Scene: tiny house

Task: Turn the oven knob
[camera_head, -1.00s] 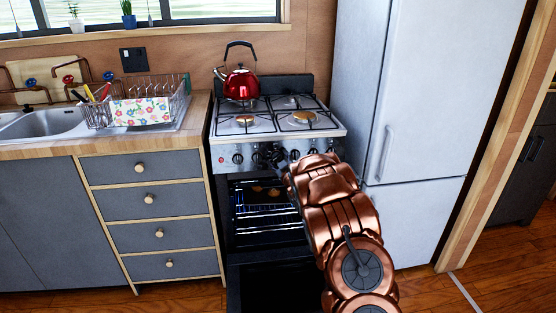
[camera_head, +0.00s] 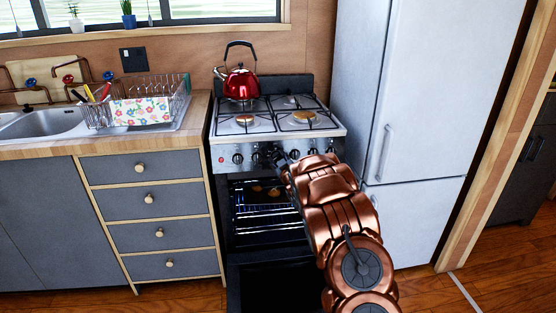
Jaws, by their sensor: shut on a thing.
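The oven (camera_head: 222,160) stands between the drawer cabinet and the fridge, with a row of dark round knobs along its steel front panel. My gripper (camera_head: 268,153) is at the middle of this panel, at a knob left of centre. It covers that knob, so the knob's angle is hidden. The fingers are small and dark here, and they are closed on the knob. A free knob (camera_head: 238,158) shows to the left, and another free knob (camera_head: 312,152) shows to the right of the gripper.
The oven door (camera_head: 262,285) hangs open below, with lit racks (camera_head: 265,218) inside. A red kettle (camera_head: 240,84) stands on the back left burner. The fridge (camera_head: 420,100) is close on the right. Drawers (camera_head: 150,200) and a dish rack (camera_head: 140,105) are on the left.

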